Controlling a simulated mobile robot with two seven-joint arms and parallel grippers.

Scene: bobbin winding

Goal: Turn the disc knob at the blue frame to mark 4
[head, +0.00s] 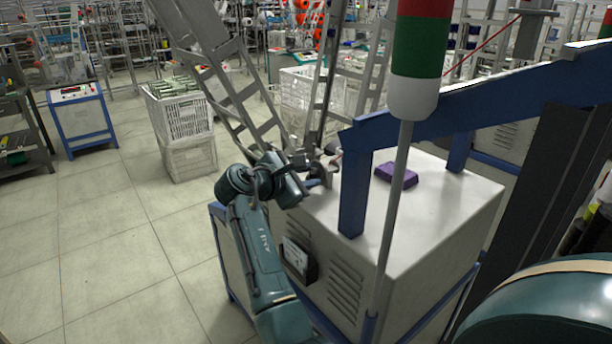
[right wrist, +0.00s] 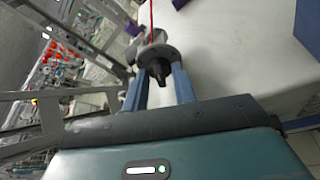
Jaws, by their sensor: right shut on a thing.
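The disc knob (right wrist: 158,54) is a dark round disc with a black hub, seen from behind my fingers in the right wrist view. It stands at the edge of the pale cabinet top, by the blue frame (head: 354,190), and shows small in the head view (head: 321,170). My right gripper (right wrist: 159,72) has its two blue fingers on either side of the knob and is shut on it. In the head view the gripper (head: 319,181) is partly hidden by its own wrist. No marks on the knob are readable. My left gripper is not in view.
A purple block (head: 397,175) lies on the cabinet top (head: 440,205). A grey pole (head: 396,215) with a red, green and white top stands in front. A grey lattice frame (head: 215,65) rises behind my right gripper. White crates (head: 181,118) stand on the floor at left.

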